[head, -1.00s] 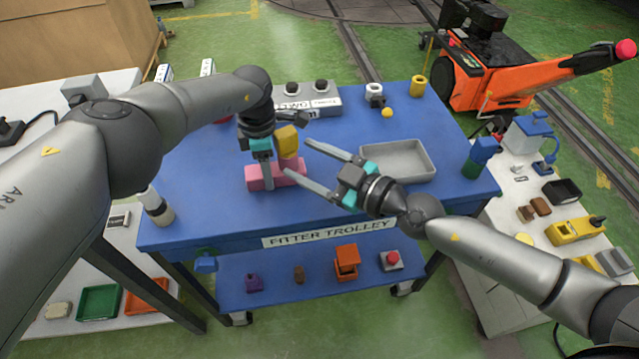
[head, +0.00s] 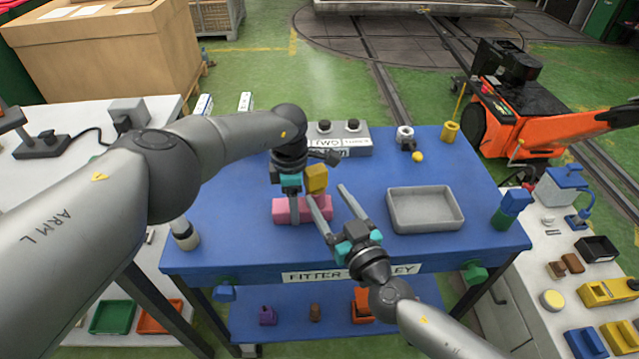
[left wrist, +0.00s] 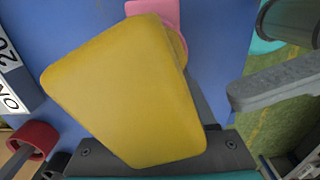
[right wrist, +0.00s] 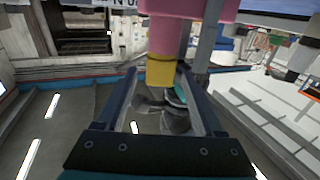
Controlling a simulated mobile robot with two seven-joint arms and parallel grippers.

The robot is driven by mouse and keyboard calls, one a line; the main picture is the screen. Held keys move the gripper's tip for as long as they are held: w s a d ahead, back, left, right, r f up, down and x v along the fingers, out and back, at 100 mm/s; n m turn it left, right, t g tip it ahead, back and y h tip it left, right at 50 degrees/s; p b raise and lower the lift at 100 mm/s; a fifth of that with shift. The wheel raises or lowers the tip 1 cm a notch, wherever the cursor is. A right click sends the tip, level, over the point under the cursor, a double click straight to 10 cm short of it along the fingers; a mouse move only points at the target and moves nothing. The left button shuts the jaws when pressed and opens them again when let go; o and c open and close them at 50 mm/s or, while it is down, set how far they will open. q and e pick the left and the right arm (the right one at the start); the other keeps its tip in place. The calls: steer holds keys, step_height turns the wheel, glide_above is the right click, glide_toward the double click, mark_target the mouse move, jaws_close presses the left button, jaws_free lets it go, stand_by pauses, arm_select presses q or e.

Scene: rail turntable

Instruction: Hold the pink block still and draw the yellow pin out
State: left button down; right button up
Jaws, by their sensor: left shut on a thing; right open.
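The pink block (head: 287,210) lies on the blue trolley top (head: 400,160). My left gripper (head: 294,218) is shut on it from above. The yellow pin (head: 316,178) stands out of a round pink collar on the block. Its broad yellow head (left wrist: 130,95) fills much of the left wrist view. My right gripper (head: 326,193) is open, its fingers pointing towards the pin. In the right wrist view the yellow part (right wrist: 160,71) appears between its fingertips, with the pink block (right wrist: 200,8) above; I cannot tell whether they touch it.
A grey tray (head: 461,213) sits right of the block. A two-knob box (head: 340,141), a yellow ball (head: 417,157) and a yellow ring (head: 450,131) stand at the back. A green-and-blue item (head: 510,209) is at the right edge.

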mark_target(321, 185)
steer(key=shift+x, duration=2.85)
steer(key=shift+c, duration=0.2)
steer(key=shift+d, duration=0.1)
steer(key=c, duration=1.1)
steer(key=o, duration=0.9)
steer(key=shift+c, duration=0.2)
steer(key=shift+d, duration=0.1)
jaws_close()
